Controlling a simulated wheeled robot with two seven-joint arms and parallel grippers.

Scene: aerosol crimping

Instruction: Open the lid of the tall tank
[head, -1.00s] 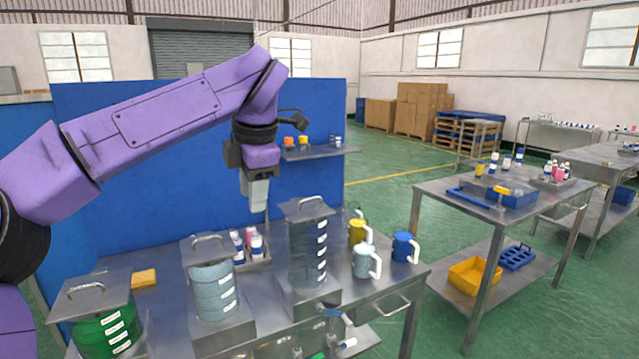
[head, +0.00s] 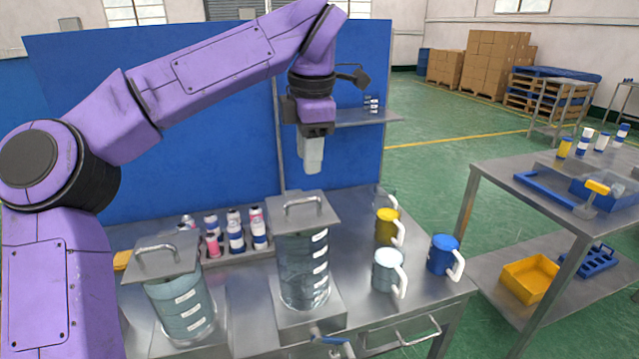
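The tall tank (head: 303,270) is a clear cylinder with white labels, standing on a metal block on the steel table. Its square metal lid (head: 288,218) lies flat on top, with an arched handle (head: 303,201) on it. My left gripper (head: 312,168) points down just above and behind the handle, apart from it as far as I can see. Its fingers look close together, and I cannot tell whether there is a gap. My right gripper is not in view.
A shorter lidded tank (head: 180,305) stands to the left. A rack of small bottles (head: 237,237) sits behind. A blue panel (head: 190,120) rises behind the table.

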